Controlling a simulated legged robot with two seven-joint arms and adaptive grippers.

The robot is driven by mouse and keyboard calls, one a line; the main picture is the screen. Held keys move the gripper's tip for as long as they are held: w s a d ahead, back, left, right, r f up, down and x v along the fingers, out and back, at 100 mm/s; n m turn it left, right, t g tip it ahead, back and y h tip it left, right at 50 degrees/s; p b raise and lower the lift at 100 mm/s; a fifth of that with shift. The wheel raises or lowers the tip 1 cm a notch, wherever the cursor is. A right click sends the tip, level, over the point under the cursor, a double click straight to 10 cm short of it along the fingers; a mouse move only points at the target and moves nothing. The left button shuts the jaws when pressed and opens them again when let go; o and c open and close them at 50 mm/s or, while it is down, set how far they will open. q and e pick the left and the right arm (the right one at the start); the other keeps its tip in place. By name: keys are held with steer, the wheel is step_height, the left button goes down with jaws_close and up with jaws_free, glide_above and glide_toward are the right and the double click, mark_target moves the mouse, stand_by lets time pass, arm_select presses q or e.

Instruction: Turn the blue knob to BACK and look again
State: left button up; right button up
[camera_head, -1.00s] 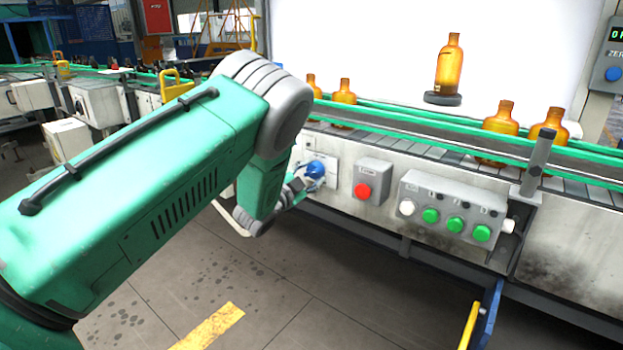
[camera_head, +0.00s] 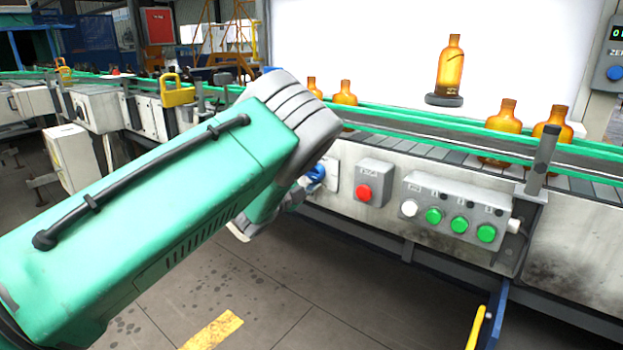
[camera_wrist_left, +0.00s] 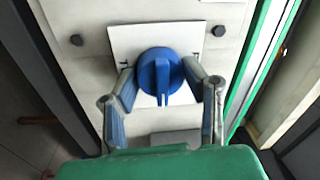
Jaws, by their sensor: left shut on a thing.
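The blue knob (camera_head: 317,172) sits on a white plate on the conveyor's side panel, partly hidden behind my left arm in the head view. In the left wrist view the knob (camera_wrist_left: 160,75) is seen front on, its raised grip pointing down. My left gripper (camera_wrist_left: 164,88) is shut on it, one finger against each side. In the head view the gripper (camera_head: 306,184) is mostly hidden by my wrist. My right gripper is not in view.
Right of the knob are a red button (camera_head: 363,193) on a grey box and a control box (camera_head: 452,207) with one white and several green buttons. More amber bottles (camera_head: 503,117) stand on the conveyor behind green rails (camera_head: 420,122).

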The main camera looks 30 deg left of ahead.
arm_select(q)
steer(key=shift+d+f, duration=0.15)
steer(key=shift+d, duration=0.05)
steer(key=o, duration=1.1)
steer(key=shift+o, duration=0.2)
steer(key=s+a+f, duration=0.1)
steer(key=s, duration=1)
steer(key=shift+s, duration=0.4)
